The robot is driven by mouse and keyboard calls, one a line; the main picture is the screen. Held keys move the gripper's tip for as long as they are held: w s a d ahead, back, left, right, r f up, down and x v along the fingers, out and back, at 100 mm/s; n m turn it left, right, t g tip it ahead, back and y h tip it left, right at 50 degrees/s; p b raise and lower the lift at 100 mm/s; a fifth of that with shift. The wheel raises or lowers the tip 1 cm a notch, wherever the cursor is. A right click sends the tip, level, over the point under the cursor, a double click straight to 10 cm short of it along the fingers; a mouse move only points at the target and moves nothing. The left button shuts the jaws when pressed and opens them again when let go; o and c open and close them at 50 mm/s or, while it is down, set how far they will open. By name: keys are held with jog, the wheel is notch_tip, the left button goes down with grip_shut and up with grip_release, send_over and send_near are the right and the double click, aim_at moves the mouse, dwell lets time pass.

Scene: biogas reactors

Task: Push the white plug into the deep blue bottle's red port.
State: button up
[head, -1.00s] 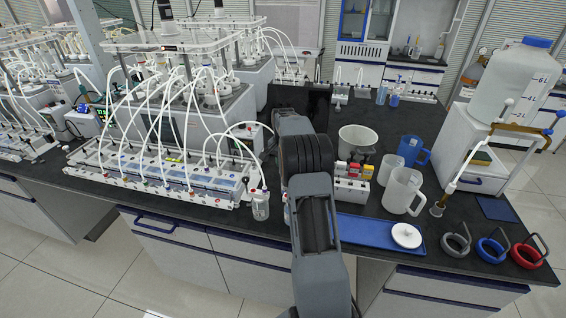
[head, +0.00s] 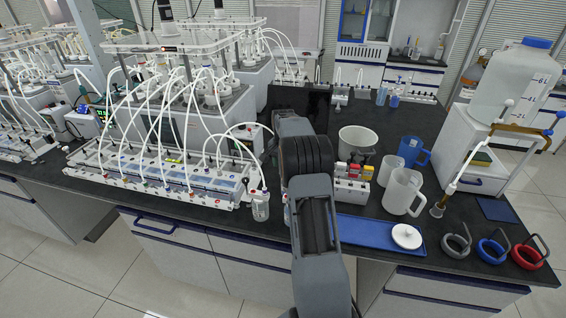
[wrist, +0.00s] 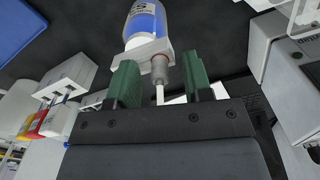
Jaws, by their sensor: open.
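In the wrist view, a bottle with deep blue contents (wrist: 147,22) lies beyond my fingertips, with a white collar (wrist: 143,50) at its near end. A grey cylindrical fitting (wrist: 160,69) sits by the collar, with a thin reddish edge beside it. A narrow white piece (wrist: 160,95) extends from the fitting toward my palm; I cannot tell whether this is the white plug. My gripper (wrist: 162,77) is open, with one green finger on each side of the fitting and visible gaps between. In the head view, my arm hides the gripper and this bottle.
A blue tray (head: 370,232) with a white round lid (head: 406,236) lies right of my arm. A rack with red and yellow tops (head: 352,184), a clear jug (head: 403,192) and a blue jug (head: 415,151) stand behind it. The tubed reactor bench (head: 165,180) is left.

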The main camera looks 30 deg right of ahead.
notch_tip(320, 180, up, 14)
dwell(0.6)
jog(key=shift+f, duration=0.1)
